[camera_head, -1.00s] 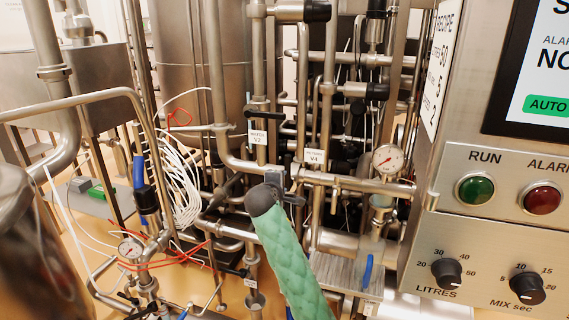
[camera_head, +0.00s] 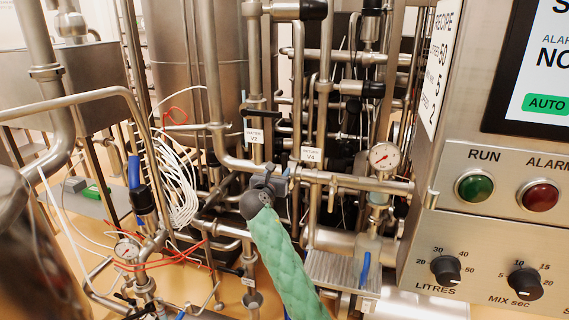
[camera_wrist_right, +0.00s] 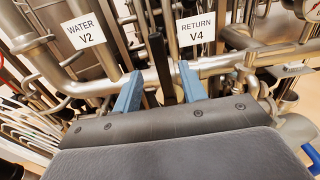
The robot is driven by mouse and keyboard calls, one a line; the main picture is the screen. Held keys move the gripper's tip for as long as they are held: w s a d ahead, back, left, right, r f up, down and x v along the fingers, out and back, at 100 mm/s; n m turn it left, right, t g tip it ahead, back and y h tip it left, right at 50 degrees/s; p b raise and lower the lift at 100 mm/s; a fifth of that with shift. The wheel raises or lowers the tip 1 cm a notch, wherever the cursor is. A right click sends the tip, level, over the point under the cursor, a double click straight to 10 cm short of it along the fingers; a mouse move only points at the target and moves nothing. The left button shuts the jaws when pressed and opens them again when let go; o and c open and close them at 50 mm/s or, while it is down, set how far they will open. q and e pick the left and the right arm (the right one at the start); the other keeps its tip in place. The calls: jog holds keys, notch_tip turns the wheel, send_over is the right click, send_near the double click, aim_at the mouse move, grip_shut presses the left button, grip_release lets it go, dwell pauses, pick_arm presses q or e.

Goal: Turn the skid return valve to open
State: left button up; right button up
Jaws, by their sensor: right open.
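The white RETURN V4 tag (camera_head: 313,154) hangs on the pipework near the middle of the head view, and it also shows in the right wrist view (camera_wrist_right: 195,33). A dark upright lever (camera_wrist_right: 159,65) stands left of this tag in the wrist view, between the two blue fingers. Which valve it belongs to is not clear. My right gripper (camera_head: 272,177) is at the horizontal pipe, left of and below the V4 tag. Its fingers (camera_wrist_right: 158,88) are apart, one on each side of the lever, with visible gaps. My left gripper is not in view.
The WATER V2 tag (camera_head: 254,136) and a black handle (camera_head: 262,114) above it are close by on the left. A pressure gauge (camera_head: 384,156) stands to the right. The control panel (camera_head: 490,215) fills the right side. Pipes crowd the space around the gripper.

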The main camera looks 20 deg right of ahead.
aim_at(284, 163)
jog(key=p+x, duration=0.2)
jog(key=x, duration=0.3)
jog(key=shift+w+d+r, duration=0.15)
jog(key=shift+w+d, duration=0.1)
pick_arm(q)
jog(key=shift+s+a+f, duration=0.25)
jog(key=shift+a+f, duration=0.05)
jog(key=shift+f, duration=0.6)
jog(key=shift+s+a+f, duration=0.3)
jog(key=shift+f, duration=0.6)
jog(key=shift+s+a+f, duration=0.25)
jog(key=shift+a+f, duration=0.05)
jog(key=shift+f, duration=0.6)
pick_arm(e)
jog(key=shift+x, duration=0.8)
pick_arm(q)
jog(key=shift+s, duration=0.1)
pick_arm(e)
grip_shut()
